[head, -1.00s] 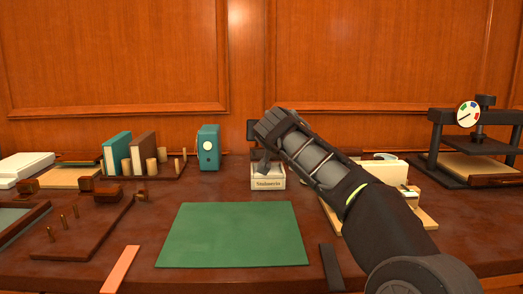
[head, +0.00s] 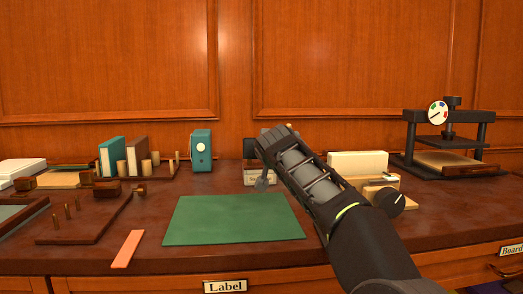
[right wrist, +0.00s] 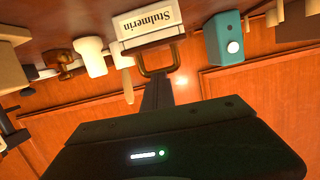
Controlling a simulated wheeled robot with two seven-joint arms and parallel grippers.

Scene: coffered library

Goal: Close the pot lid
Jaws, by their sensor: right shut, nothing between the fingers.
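The pot is a small pale box (head: 250,178) labelled "Stulmerin" at the back of the desk. My left gripper is out of view.
A green mat (head: 235,220) lies in front of the pot. A teal box (head: 202,152) stands left of it, with books (head: 112,156) and a peg board (head: 85,222) further left. A black press (head: 445,160) stands at the right. The mat is clear.

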